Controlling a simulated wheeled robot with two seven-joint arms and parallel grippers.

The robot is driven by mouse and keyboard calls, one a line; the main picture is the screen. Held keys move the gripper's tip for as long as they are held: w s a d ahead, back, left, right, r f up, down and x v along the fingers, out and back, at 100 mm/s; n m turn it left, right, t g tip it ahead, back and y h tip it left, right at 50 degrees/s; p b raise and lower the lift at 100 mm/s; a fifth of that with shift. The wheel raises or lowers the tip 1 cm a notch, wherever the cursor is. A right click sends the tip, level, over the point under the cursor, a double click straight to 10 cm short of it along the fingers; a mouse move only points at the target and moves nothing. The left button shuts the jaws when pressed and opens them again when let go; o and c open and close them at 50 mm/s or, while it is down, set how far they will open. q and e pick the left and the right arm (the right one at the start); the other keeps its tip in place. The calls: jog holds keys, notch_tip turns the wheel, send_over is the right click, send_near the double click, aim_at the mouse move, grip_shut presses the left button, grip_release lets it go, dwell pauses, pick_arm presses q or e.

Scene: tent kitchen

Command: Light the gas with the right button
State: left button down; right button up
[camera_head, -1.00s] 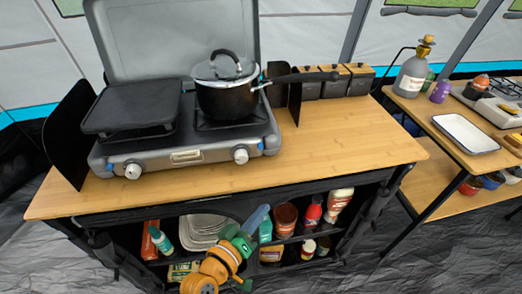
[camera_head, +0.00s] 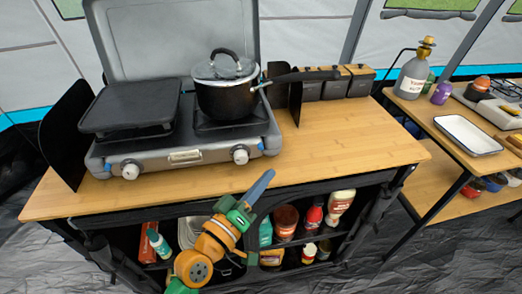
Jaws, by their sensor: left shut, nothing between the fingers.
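The grey gas stove (camera_head: 100,157) stands on the wooden table with its lid raised. On its front are two pale round knobs, the right knob (camera_head: 240,155) and the left knob (camera_head: 130,170). A black pot (camera_head: 228,102) with a lid and long handle sits on the right burner. No flame is visible. My left gripper (camera_head: 268,174) is shut and empty, with blue fingers pointing up and right. In the picture its tip is below and right of the right knob, apart from it, overlapping the table's front edge. My right gripper is not in view.
A flat black griddle (camera_head: 132,105) covers the left burner. Dark upright panels flank the stove. The wooden tabletop (camera_head: 365,140) is clear on the right. Bottles and jars fill the shelf below. A side table with a gas bottle (camera_head: 412,75) and white tray (camera_head: 467,134) stands right.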

aim_at(260, 146)
pick_arm(q)
jog(key=shift+w+a+b, duration=0.2)
jog(key=shift+w+b, duration=0.1)
jog(key=shift+w, duration=0.65)
jog(key=shift+w+a+b, duration=0.2)
jog(key=shift+w+b, duration=0.05)
jog(key=shift+w, duration=0.7)
jog(key=shift+w+a+b, duration=0.2)
jog(key=shift+w+b, duration=0.1)
jog(key=shift+w, duration=0.65)
jog(key=shift+w, duration=0.1)
jog(key=shift+w, duration=0.3)
jog(key=shift+w+a+b, duration=0.15)
jog(key=shift+w+b, duration=0.2)
jog(key=shift+s, duration=0.1)
dwell(0.5)
jog(key=shift+s+p, duration=0.55)
jog(key=shift+s, duration=0.15)
jog(key=shift+s+d, duration=0.1)
jog(key=shift+d, duration=0.1)
